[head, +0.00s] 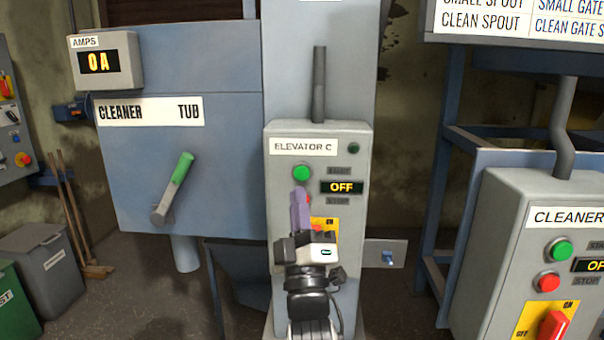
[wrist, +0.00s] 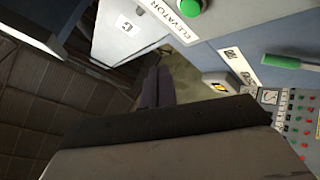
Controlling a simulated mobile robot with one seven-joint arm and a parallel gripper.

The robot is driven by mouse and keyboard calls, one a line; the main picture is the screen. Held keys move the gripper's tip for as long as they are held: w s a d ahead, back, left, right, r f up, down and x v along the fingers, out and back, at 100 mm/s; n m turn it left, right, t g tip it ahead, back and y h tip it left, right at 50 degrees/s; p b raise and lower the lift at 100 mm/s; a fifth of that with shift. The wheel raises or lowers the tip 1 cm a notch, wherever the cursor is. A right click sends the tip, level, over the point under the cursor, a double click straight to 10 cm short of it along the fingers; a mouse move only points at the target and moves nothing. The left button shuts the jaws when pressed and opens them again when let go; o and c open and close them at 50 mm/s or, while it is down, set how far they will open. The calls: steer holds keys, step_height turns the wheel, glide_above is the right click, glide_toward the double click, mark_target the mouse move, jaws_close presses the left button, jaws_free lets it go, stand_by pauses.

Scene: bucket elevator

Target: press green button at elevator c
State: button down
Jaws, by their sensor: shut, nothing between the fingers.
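The grey ELEVATOR C box (head: 345,215) stands in the middle of the head view. Its round green button (head: 302,173) is at the upper left, below the label plate. The display (head: 342,187) beside it reads OFF. My gripper (head: 299,194) is in front of the box with its purple fingers shut and pointing up, tips just below the green button. The gripper hides most of the red button under the green one and part of the yellow switch plate (head: 322,226). In the wrist view the green button (wrist: 190,4) is at the top edge, apart from the fingers (wrist: 152,88).
A CLEANER box (head: 540,245) with its own green and red buttons stands at the right. A CLEANER TUB housing (head: 230,130) with a green-handled lever (head: 178,178) is at the left. A conduit (head: 319,80) rises from the Elevator C box. Bins stand at the far left.

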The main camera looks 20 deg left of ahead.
mark_target(301, 167)
steer(key=w+a, duration=0.2)
steer(key=w, duration=0.5)
steer(key=shift+w, duration=0.15)
stand_by(1.9)
steer(key=shift+w+a, duration=0.15)
steer(key=shift+w, duration=0.2)
steer(key=shift+w+a, duration=0.15)
steer(key=shift+w, duration=0.3)
stand_by(0.6)
steer(key=shift+s+b, duration=0.15)
steer(key=shift+b, duration=0.15)
steer(key=shift+s+d, duration=0.3)
steer(key=shift+s, duration=0.4)
steer(key=s, duration=0.2)
steer(key=s+d+b, duration=0.1)
steer(key=s, duration=0.1)
steer(key=shift+s+d, duration=0.2)
steer(key=shift+s, duration=0.2)
